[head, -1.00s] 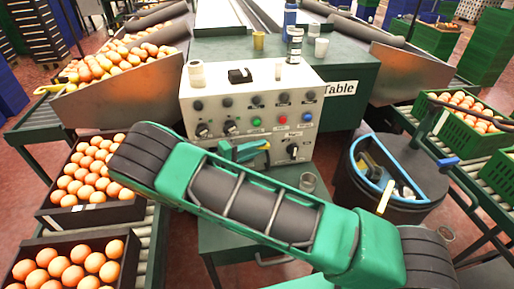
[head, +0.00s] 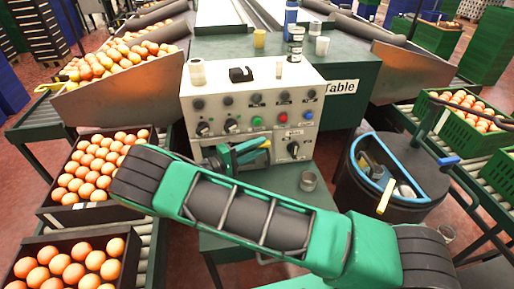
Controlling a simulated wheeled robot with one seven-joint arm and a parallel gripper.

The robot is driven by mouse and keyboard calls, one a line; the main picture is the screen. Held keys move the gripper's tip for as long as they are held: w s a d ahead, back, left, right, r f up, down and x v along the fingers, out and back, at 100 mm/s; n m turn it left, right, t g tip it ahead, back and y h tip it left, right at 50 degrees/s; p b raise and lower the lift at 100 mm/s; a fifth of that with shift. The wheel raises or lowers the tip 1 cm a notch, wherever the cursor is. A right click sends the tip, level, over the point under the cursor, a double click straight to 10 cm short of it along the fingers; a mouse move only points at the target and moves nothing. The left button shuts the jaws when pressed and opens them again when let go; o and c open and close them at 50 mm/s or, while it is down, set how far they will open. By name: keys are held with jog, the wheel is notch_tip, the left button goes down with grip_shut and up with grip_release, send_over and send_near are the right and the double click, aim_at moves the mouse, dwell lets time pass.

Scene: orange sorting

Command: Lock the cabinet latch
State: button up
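The white control box (head: 252,101), with knobs and coloured buttons on its front, stands at the front of the green table (head: 345,60). I cannot make out a cabinet latch for certain. A small black piece (head: 241,74) sits on top of the box. A green and black end with a yellow strip, which looks like my gripper (head: 243,156), is low in front of the box, left of its lower right knob. My green arm crosses the foreground and hides what lies below. The fingertips are too small and covered to show whether they are open or touching anything.
A black drum (head: 391,185) with a blue rim stands to the right. Orange crates (head: 65,215) are at left, green crates (head: 455,128) at right. Bottles and cups stand behind the box.

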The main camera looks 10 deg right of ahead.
jog(key=v, duration=1)
jog(key=shift+a, duration=0.4)
